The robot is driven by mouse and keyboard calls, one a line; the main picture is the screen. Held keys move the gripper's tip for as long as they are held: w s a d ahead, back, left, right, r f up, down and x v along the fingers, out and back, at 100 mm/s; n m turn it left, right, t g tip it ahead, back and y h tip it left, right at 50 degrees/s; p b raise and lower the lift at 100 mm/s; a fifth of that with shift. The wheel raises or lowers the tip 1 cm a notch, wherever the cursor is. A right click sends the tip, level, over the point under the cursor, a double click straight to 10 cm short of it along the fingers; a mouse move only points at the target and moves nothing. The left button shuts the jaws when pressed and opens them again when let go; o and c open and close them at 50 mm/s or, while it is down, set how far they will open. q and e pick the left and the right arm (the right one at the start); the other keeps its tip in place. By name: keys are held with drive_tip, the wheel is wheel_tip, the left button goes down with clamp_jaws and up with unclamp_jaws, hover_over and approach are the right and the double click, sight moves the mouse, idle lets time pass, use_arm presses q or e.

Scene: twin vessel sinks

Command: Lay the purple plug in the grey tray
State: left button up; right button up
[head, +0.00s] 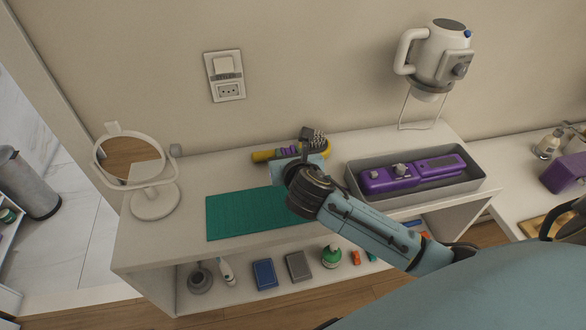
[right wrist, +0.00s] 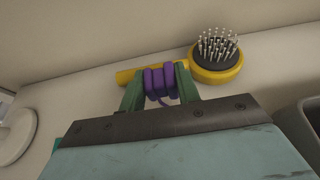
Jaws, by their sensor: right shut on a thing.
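My right gripper (head: 297,160) is over the back of the white console, behind the green mat (head: 245,213). In the right wrist view its green fingers (right wrist: 158,85) are shut on a purple ribbed bundle (right wrist: 160,80), with a short purple strand hanging below. I take this bundle for the purple plug, but its shape is partly hidden. The bundle overlaps the handle of a yellow hairbrush (right wrist: 216,72); I cannot tell whether they touch. The grey tray (head: 410,203) stands at the right of the console, with a purple appliance (head: 415,172) lying in it. My left gripper is out of view.
A round white mirror (head: 153,203) stands at the left end. A white jug-like appliance (head: 440,55) hangs on the wall above the tray. A wall socket (head: 229,91) is at the back. Small items, including a blue box (head: 264,273), stand on the lower shelf.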

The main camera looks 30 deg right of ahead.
drive_tip(key=shift+f+b, duration=0.5)
drive_tip(key=shift+f, duration=1.6)
drive_tip(key=shift+f, duration=0.2)
drive_tip(key=o, duration=1)
drive_tip(key=shift+c, duration=0.2)
